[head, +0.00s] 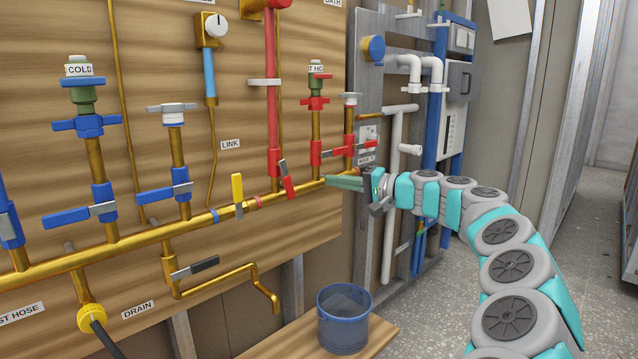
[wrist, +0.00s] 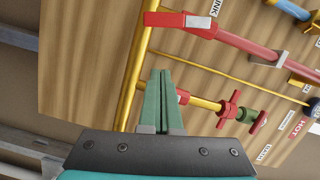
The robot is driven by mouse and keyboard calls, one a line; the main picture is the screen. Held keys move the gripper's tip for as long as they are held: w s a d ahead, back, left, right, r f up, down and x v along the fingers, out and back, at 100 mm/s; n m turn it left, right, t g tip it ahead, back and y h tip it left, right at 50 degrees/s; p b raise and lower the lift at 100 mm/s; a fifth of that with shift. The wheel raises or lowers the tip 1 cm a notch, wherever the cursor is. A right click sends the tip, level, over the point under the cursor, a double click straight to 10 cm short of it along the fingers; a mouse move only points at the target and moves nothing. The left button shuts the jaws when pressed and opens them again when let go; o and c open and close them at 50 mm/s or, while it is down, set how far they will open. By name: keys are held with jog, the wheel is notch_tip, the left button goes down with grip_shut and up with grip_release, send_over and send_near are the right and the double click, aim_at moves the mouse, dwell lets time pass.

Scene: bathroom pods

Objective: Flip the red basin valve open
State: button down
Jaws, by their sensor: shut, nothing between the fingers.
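My gripper (head: 343,183) is shut and empty, its green fingers together at the right end of the brass manifold pipe. In the wrist view the fingers (wrist: 160,92) point up across the brass pipe, beside a partly hidden red valve part (wrist: 182,96). In the head view, a red-bodied valve with a red lever (head: 332,153) and another red valve (head: 349,147) sit on upright pipes just above the fingers. No basin label is readable, so I cannot tell which red valve is the basin one.
Blue-handled valves (head: 172,193) line the left pipes, and a yellow lever (head: 237,190) is on the manifold. A blue bucket (head: 343,318) stands on the wooden shelf below. White pipes (head: 394,170) and a grey panel are right behind my gripper. Open floor lies to the right.

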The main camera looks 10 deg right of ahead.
jog(key=shift+v, duration=2.05)
jog(key=shift+a, duration=0.1)
